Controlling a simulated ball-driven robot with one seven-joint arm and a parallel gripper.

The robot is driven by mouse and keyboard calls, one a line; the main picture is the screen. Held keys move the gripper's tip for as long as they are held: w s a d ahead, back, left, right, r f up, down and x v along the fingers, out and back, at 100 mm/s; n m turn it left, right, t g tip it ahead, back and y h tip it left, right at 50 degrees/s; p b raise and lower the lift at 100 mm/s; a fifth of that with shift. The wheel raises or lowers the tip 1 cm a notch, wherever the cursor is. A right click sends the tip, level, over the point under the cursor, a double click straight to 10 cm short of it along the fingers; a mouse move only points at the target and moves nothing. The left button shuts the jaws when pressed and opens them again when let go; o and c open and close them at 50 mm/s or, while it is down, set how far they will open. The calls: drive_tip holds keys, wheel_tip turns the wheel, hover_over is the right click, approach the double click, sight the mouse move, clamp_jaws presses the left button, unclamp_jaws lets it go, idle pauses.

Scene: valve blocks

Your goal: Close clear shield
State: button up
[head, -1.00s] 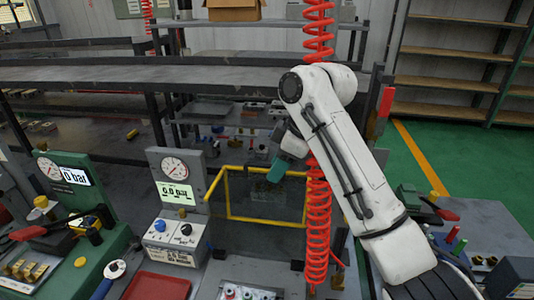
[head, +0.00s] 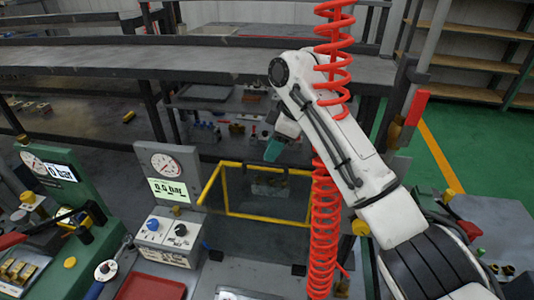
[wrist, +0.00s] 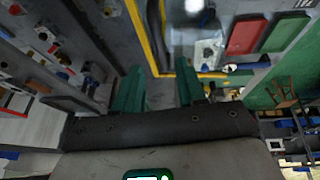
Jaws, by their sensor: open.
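The clear shield is a see-through panel in a yellow frame (head: 268,216), upright in the middle of the head view beside the pressure gauge box. Its yellow frame also shows in the wrist view (wrist: 141,35), running down and then bending right just ahead of the fingers. My gripper (head: 273,150) has teal fingers and is near the top of the frame in the head view. In the wrist view the fingers (wrist: 160,88) are apart with nothing held between them. I cannot tell whether a finger touches the frame.
A red coiled hose (head: 323,220) hangs in front of my arm, right of the shield. A gauge with a green display (head: 169,191) and a knob box (head: 168,240) stand to the left. A red tray (head: 150,288) lies in front. A grey shelf (head: 200,70) runs behind.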

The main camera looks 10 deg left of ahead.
sight(264, 163)
drive_tip(key=shift+p+x, duration=0.4)
drive_tip(key=shift+x, duration=2.2)
drive_tip(key=shift+c, duration=0.4)
clamp_jaws()
